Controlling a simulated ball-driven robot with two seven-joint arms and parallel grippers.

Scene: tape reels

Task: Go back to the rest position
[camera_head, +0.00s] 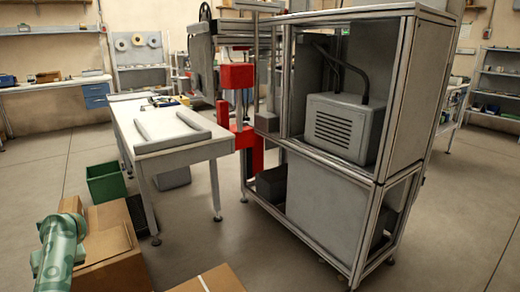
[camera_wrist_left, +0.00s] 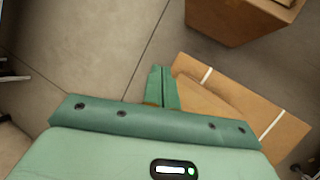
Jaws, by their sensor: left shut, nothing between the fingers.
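My left gripper (camera_wrist_left: 162,88) shows in the left wrist view with its green fingers pressed together and nothing between them. It is above the concrete floor, beside a flat-topped cardboard box (camera_wrist_left: 245,95) with a pale tape strip. The fingers cannot be made out there. My right gripper is in neither view.
A grey metal machine frame (camera_head: 378,180) stands right of centre. A white table (camera_head: 190,152) with grey rails is left of it. A green bin (camera_head: 105,183) and another cardboard box (camera_head: 212,282) are on the floor. Open floor (camera_head: 460,220) lies at the right.

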